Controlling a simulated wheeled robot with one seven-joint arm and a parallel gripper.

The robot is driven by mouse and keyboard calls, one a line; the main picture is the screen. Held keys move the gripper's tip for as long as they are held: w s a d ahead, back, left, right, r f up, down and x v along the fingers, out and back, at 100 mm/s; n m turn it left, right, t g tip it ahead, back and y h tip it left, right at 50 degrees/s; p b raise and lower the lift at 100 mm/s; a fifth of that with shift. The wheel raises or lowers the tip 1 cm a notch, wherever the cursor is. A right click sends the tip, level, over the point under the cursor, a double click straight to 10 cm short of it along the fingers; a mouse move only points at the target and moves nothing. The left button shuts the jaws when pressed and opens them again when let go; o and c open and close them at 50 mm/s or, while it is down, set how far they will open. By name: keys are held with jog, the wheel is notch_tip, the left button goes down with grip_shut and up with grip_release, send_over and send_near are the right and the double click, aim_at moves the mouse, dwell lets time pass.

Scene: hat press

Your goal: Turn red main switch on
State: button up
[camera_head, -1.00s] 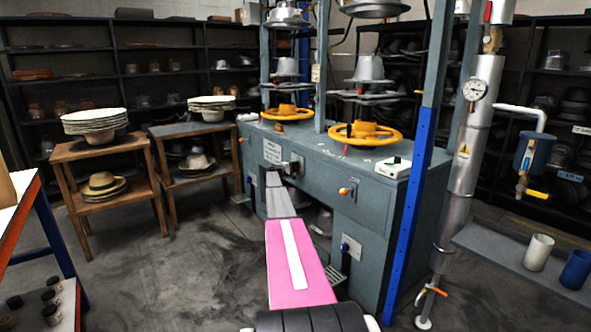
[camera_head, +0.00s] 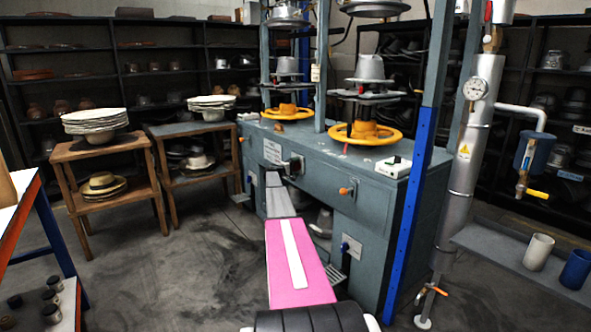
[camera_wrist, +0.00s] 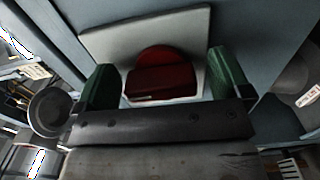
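The red main switch (camera_wrist: 163,80) shows in the wrist view as a round red knob with a darker red raised block, on a pale plate (camera_wrist: 108,44) fixed to the blue-grey press. My gripper (camera_wrist: 158,86) is open, with one green finger at the left of the switch and one at the right. Gaps show between both fingers and the knob, so it is not gripped. In the head view my gripper (camera_head: 290,166) is at the front face of the press (camera_head: 350,205), and the switch's red knob cannot be made out there.
A blue post (camera_head: 408,220) stands at the press's right. Wooden tables (camera_head: 105,150) with hats stand left.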

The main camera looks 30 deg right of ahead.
jog(key=a, duration=1)
jog(key=shift+s+a, duration=0.35)
jog(key=shift+s, duration=0.1)
jog(key=s+a+f+y, duration=0.3)
jog(key=s+a, duration=0.7)
jog(key=s+a+f+y, duration=0.3)
jog(key=s+a+f, duration=0.1)
jog(key=s+a, duration=0.65)
jog(key=s+a+f+y, duration=0.3)
jog(key=s+a, duration=0.6)
jog(key=a, duration=0.2)
jog(key=s+a+g+y, duration=0.1)
jog(key=s+a+y, duration=0.8)
jog(key=s+a, duration=1.5)
jog(key=s, duration=0.3)
jog(key=shift+s+f+m, duration=0.3)
jog(key=shift+s, duration=0.05)
